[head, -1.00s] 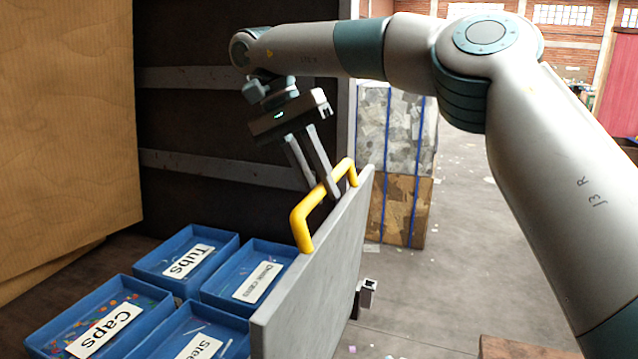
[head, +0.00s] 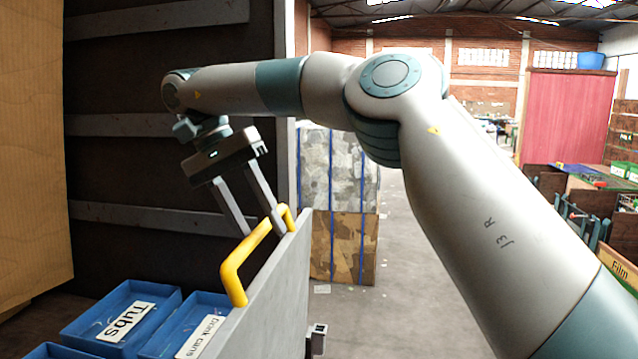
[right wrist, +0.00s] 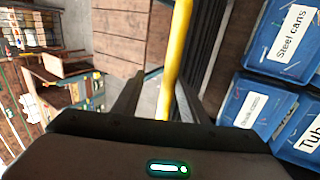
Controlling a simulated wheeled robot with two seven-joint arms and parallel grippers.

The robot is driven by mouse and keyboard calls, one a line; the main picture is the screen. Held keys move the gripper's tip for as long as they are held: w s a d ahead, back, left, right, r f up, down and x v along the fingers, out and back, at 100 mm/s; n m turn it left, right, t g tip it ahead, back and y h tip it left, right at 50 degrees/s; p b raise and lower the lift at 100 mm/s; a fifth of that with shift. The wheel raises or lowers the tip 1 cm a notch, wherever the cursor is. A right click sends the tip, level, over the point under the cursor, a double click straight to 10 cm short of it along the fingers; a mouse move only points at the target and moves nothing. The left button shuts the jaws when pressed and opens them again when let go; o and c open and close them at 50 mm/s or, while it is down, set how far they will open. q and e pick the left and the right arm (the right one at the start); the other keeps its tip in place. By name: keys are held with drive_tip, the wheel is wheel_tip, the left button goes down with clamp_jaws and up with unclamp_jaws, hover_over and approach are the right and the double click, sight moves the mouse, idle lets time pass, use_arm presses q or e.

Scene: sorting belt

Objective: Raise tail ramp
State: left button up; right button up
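The tail ramp (head: 262,318) is a grey panel standing upright at the edge of the dark cargo space. A yellow handle (head: 238,272) is fixed along its top edge. My right gripper (head: 262,230) is at the far part of the handle, pointing down, its two fingers apart. In the right wrist view the yellow handle (right wrist: 178,50) runs between the spread fingers, nearer the right one, with gaps showing. Whether a finger touches it, I cannot tell. My left gripper is out of view.
Blue bins stand behind the ramp, one labelled Tubs (head: 88,335). A dark ribbed wall (head: 165,130) rises behind my right forearm. Strapped bales (head: 343,245) stand beyond the ramp. The grey floor (head: 405,300) right of the ramp is mostly clear.

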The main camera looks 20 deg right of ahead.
drive_tip(key=shift+r, duration=0.9)
drive_tip(key=s+d+r+b, duration=0.1)
drive_tip(key=s+d+r, duration=0.5)
drive_tip(key=s+d, duration=0.2)
drive_tip(key=shift+d+r, duration=0.4)
drive_tip(key=shift+a, duration=0.1)
drive_tip(key=shift+s, duration=0.1)
